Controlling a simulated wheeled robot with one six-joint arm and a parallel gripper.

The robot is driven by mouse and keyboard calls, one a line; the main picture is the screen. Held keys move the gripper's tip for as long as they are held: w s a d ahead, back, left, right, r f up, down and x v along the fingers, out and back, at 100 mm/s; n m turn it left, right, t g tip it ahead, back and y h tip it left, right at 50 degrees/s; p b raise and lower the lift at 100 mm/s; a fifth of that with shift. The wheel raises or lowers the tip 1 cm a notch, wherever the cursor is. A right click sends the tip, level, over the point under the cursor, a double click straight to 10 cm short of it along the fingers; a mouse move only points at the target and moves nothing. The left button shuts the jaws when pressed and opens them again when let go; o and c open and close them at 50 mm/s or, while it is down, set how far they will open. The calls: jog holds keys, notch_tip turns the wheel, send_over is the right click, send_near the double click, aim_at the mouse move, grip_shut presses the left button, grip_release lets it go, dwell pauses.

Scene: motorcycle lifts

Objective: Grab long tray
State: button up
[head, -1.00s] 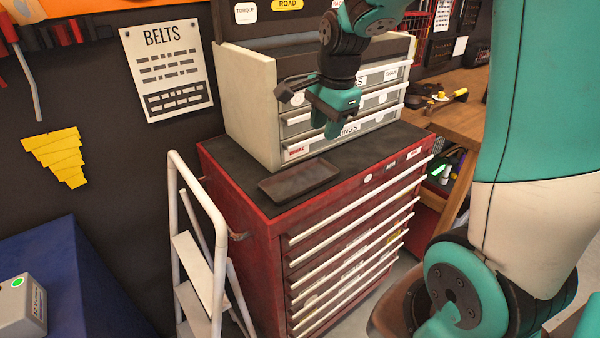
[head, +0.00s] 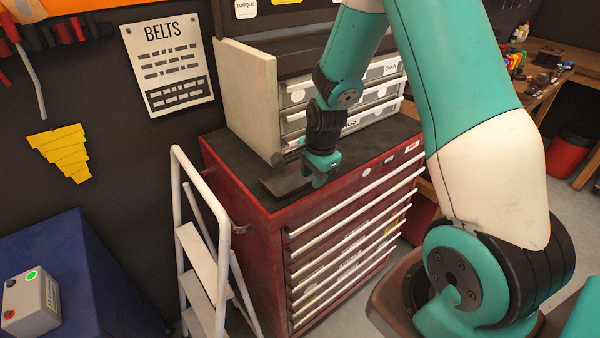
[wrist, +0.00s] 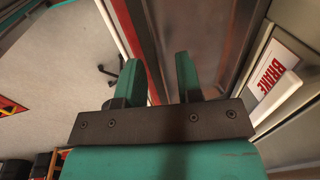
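The long tray (head: 283,183) is a shallow, dark brown rectangular tray. It lies flat on the black top of the red tool cabinet (head: 250,200), near its front edge. In the head view my gripper (head: 318,180) points down at the tray's right end and hides part of it. In the wrist view the gripper (wrist: 158,68) is open, with a clear gap between its two teal fingers. The dark tray surface (wrist: 205,40) shows beyond the right finger. The left finger appears over the cabinet's red front edge. I cannot tell whether either finger touches the tray.
A grey drawer unit (head: 250,100) stands behind the tray on the cabinet. A white stepladder (head: 200,250) leans close to the cabinet's left side. A blue box (head: 90,270) stands at lower left. The cabinet top left of the tray is clear.

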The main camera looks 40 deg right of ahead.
jog(key=shift+w+f, duration=0.1)
jog(key=shift+f, duration=0.6)
grip_shut()
